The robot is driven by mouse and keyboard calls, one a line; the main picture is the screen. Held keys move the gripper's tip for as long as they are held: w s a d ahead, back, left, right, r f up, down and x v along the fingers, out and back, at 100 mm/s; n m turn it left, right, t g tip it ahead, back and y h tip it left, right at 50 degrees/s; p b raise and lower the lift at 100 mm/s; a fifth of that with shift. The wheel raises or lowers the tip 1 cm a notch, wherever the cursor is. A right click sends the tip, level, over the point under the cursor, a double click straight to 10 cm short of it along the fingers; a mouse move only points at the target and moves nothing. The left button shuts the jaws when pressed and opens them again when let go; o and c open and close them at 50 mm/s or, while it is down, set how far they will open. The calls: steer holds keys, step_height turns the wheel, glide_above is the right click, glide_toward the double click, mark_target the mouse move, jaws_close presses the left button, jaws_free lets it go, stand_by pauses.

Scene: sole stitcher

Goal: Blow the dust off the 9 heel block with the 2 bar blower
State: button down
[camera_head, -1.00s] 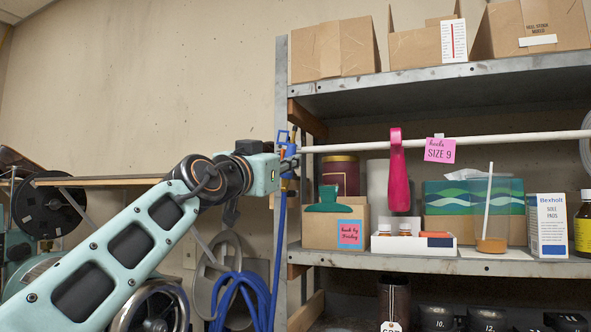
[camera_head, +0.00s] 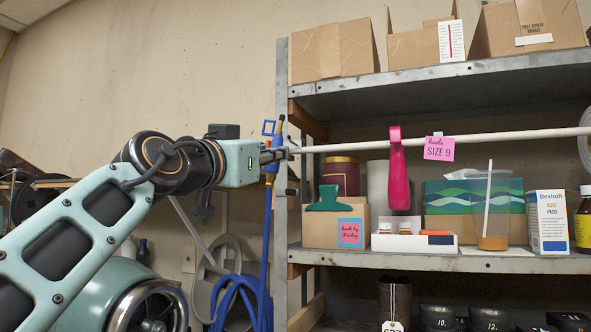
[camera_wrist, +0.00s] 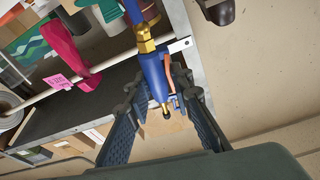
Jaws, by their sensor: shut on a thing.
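My gripper (camera_head: 273,157) is at the left post of the shelf unit, shut on a blue blower (camera_head: 271,168) with a brass-coloured end pointing up. A blue hose (camera_head: 267,215) hangs from it. In the wrist view, the blower (camera_wrist: 156,78) with its brass fitting and dark tip lies between the two fingers (camera_wrist: 164,118). No pressure marking is readable on it. Dark heel blocks on the low shelf, one marked 10 (camera_head: 437,317) and one marked 12 (camera_head: 487,318), are cut off by the bottom edge. No block marked 9 is readable.
A pale rod (camera_head: 350,146) runs across the shelf front, carrying a pink shoehorn (camera_head: 398,175) and a "heels SIZE 9" note (camera_head: 439,148). Boxes, a jar and a cup crowd the middle shelf (camera_head: 420,262). Coiled blue hose (camera_head: 235,300) hangs below my gripper.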

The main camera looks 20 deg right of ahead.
steer(key=shift+s+a+r, duration=0.1)
steer(key=shift+s+a, duration=0.6)
steer(key=shift+w, duration=0.1)
